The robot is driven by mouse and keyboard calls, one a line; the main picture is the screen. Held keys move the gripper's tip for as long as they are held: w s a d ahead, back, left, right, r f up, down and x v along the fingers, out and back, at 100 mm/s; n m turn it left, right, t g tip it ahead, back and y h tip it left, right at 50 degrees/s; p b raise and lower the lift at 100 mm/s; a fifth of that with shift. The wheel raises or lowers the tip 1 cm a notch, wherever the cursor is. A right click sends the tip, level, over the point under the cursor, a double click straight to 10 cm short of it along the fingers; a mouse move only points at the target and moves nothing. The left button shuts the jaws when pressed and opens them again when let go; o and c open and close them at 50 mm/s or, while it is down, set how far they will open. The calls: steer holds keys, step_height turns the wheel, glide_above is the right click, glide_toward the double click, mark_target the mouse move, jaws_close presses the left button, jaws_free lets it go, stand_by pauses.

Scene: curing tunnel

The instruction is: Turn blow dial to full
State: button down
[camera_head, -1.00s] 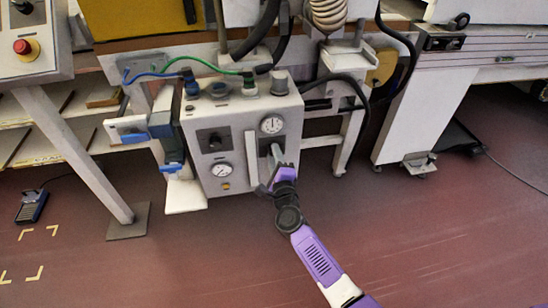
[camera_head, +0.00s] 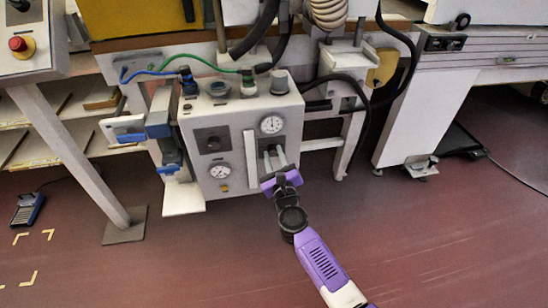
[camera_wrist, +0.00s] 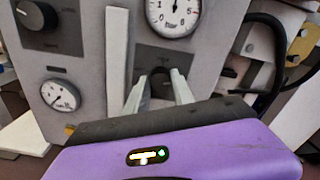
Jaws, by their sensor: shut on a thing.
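A grey control box (camera_head: 225,135) stands upright at the centre of the head view. A dark dial (camera_wrist: 160,74) sits on its front plate, below the upper gauge (camera_wrist: 173,12). My gripper (camera_head: 273,153) reaches the plate from the front, with one finger on each side of this dial. In the wrist view my gripper (camera_wrist: 160,79) is shut on the dial. The dial's pointer is hidden or too dark to read, and I cannot read its label. A second black dial (camera_wrist: 36,14) is at the left, its white mark pointing left.
A pale vertical bar (camera_wrist: 117,65) stands just left of my fingers. A lower gauge (camera_wrist: 60,94) is further left. Black hoses (camera_head: 350,85) hang at the right of the box. The red floor (camera_head: 420,240) in front is clear.

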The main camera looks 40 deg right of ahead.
steer(key=shift+s+f+m, duration=0.1)
steer(key=shift+f+m, duration=0.05)
steer(key=shift+m, duration=0.35)
steer(key=c, duration=1.1)
jaws_free()
steer(key=v, duration=0.7)
steer(key=shift+s+a+p, duration=0.2)
steer(key=shift+s+p, duration=0.1)
